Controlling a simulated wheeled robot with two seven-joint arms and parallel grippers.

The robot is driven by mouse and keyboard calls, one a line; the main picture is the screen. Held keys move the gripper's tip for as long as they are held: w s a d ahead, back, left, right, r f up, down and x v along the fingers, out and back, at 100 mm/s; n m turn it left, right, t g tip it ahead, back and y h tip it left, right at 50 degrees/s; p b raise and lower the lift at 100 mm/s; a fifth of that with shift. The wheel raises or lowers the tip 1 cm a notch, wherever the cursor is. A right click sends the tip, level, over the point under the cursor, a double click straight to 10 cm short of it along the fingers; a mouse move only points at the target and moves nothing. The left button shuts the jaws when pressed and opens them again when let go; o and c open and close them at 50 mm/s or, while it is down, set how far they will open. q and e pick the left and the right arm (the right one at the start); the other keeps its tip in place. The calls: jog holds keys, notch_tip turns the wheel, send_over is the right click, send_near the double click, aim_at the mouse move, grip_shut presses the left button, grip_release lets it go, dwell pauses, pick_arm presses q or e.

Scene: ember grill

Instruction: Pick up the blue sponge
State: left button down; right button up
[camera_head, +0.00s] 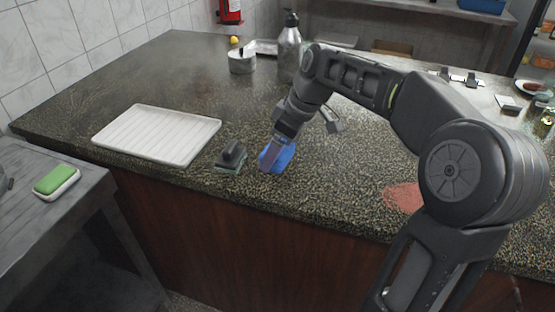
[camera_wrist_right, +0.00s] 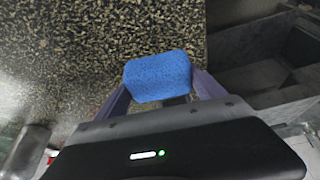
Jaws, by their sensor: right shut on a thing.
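The blue sponge (camera_head: 283,158) is at the front edge of the speckled counter in the head view, right of a dark-handled scrubber. My right gripper (camera_head: 272,155) reaches down to it from the right and is shut on it. In the right wrist view the blue sponge (camera_wrist_right: 158,77) sits between the two fingers of my right gripper (camera_wrist_right: 160,95), one on each side. I cannot tell whether the sponge touches the counter. My left gripper is not in view.
A white ribbed tray (camera_head: 157,134) lies left on the counter (camera_head: 150,75). The dark-handled scrubber (camera_head: 232,156) is close beside the sponge. A metal bottle (camera_head: 289,50) and a small tin (camera_head: 242,62) stand behind.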

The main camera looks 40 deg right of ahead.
aim_at(268, 145)
notch_tip(268, 145, up, 6)
dwell(0.6)
